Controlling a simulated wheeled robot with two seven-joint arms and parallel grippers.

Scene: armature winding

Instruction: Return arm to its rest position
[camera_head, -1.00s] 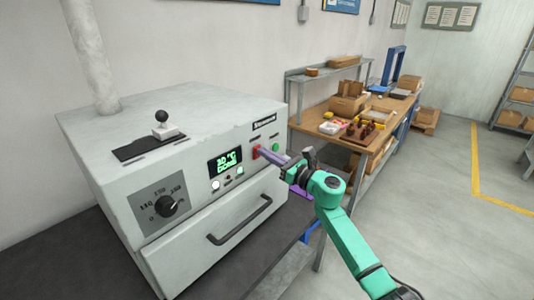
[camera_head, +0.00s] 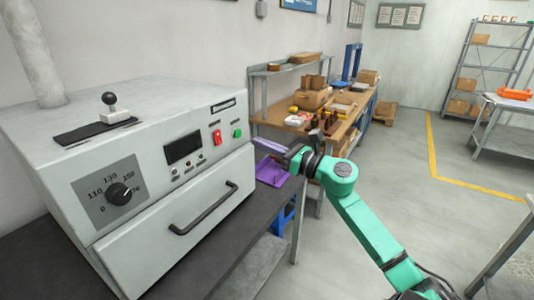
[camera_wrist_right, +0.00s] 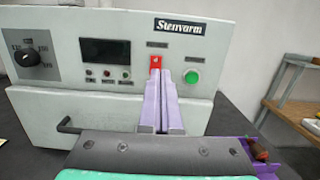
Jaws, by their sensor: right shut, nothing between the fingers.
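My right gripper (camera_head: 258,142) is shut and empty. Its purple fingers point left toward the front of a grey oven (camera_head: 200,207). In the head view the fingertips are right of the oven panel, apart from its red switch (camera_head: 217,137) and green button (camera_head: 238,133). In the right wrist view the closed fingers (camera_wrist_right: 158,88) line up just below the red switch (camera_wrist_right: 156,63). My green right arm reaches in from the lower right. The oven display (camera_head: 183,149) is dark. My left gripper is not in view.
The oven drawer, with a black handle (camera_head: 203,208), is shut. A purple tray (camera_head: 272,173) lies on the dark table below my right gripper. A wooden workbench (camera_head: 290,120) with boxes stands behind. Open floor (camera_head: 400,155) lies to the right.

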